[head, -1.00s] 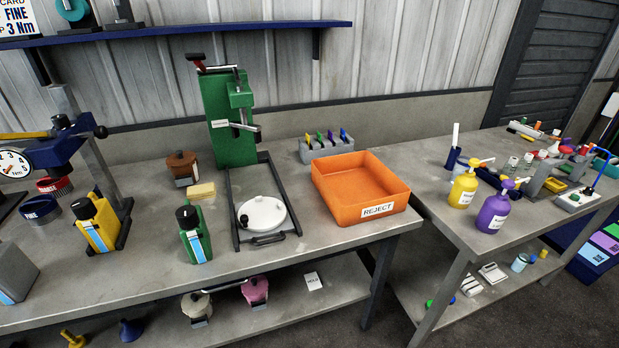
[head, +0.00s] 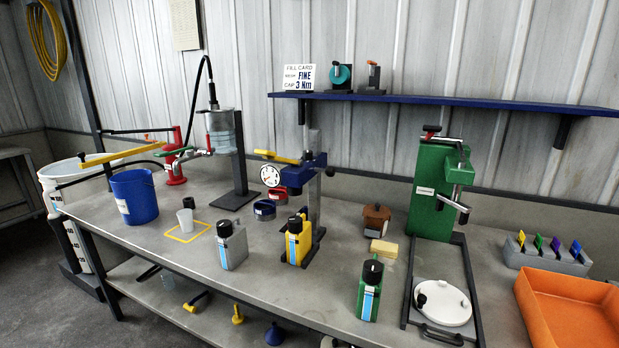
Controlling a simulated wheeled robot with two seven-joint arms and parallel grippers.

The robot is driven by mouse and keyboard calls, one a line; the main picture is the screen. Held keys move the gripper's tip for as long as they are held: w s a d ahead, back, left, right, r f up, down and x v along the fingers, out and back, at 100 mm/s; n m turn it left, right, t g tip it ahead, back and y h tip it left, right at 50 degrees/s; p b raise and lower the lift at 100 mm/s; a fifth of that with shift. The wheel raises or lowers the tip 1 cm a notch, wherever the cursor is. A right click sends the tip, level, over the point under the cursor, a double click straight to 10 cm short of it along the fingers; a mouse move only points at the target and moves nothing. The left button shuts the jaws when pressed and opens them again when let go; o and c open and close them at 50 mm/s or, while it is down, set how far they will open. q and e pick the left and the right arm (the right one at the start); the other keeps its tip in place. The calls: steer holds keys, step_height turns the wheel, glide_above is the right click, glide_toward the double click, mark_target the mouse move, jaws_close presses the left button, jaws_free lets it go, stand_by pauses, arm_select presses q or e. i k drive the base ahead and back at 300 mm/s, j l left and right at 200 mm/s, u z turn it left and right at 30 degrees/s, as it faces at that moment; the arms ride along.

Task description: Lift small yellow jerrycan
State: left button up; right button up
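The small yellow jerrycan (head: 302,241) stands upright on the bench, with a black cap and a light-blue stripe on its front. It stands at the foot of the blue-headed column device (head: 314,175) with a round dial. A grey jerrycan (head: 232,245) stands to its left and a green jerrycan (head: 369,292) to its right, nearer the front edge. Neither of my grippers shows in the head view.
A blue bucket (head: 134,197), a white cup (head: 186,222) and a yellow square outline (head: 188,232) lie left. A green press (head: 434,195), a white round lid (head: 444,303) and an orange bin (head: 567,312) stand right. A blue shelf (head: 440,101) hangs above. Bare bench lies in front of the jerrycans.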

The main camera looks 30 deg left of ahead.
mark_target(299, 246)
steer(key=u, duration=1)
